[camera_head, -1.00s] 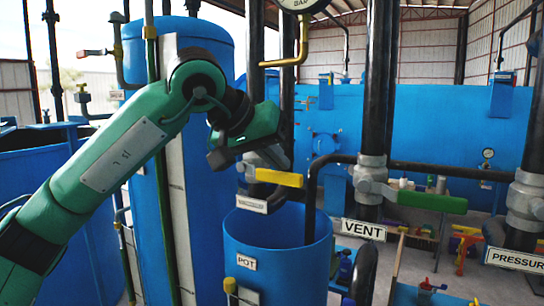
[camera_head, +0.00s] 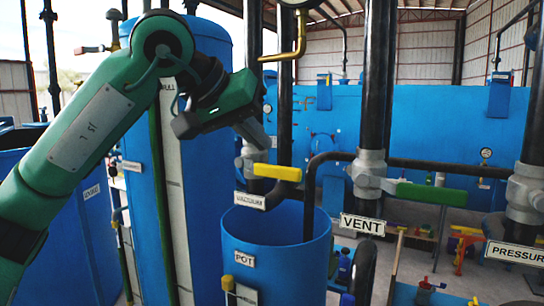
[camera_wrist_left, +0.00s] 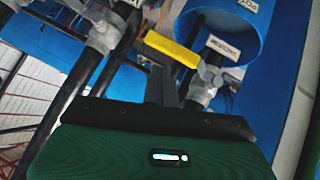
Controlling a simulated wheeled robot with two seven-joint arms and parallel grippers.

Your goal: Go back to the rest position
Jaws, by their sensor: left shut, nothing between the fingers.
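My left gripper (camera_head: 256,134) is shut and empty. It hangs in the air at the upper middle of the head view, above and left of the yellow valve handle (camera_head: 277,172), and looks apart from it. In the left wrist view its closed fingers (camera_wrist_left: 161,82) point up towards the yellow handle (camera_wrist_left: 172,48), overlapping it in the picture. The handle lies level over a sign (camera_head: 250,200) reading VACUUM. My right gripper is not in view.
The open blue pot (camera_head: 277,270) stands below the gripper. A green handle (camera_head: 431,195) sits on the VENT valve, with the VENT sign (camera_head: 362,225) below. A tall blue tank (camera_head: 205,190) stands behind my left arm. Black vertical pipes (camera_head: 373,80) stand to the right.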

